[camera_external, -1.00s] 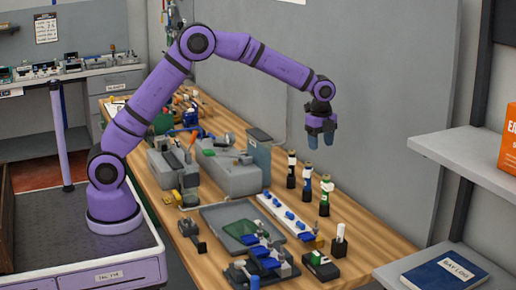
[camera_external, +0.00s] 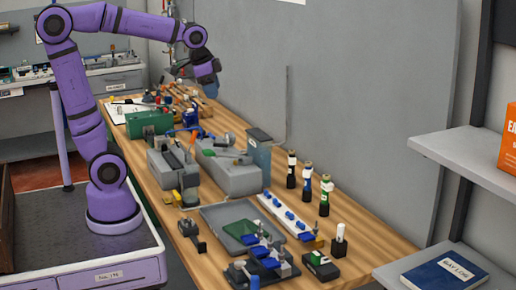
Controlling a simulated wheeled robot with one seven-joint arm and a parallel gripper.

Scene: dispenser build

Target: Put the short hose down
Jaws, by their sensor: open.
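My gripper (camera_external: 211,93) is in the air above the far part of the wooden bench, pointing down and tilted to the right. It is open, and I see nothing held between its fingers at this size. I cannot make out the short hose for sure. Several small dark and coloured parts lie on the bench below and around my gripper, too small to tell apart.
The bench (camera_external: 366,270) holds a green box (camera_external: 149,123), grey bins (camera_external: 232,176), a shallow grey tray (camera_external: 211,216), a white strip with blue parts (camera_external: 283,212) and three upright dark bottles (camera_external: 307,182). A grey wall panel (camera_external: 350,100) stands behind. The bench's near right end is clear.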

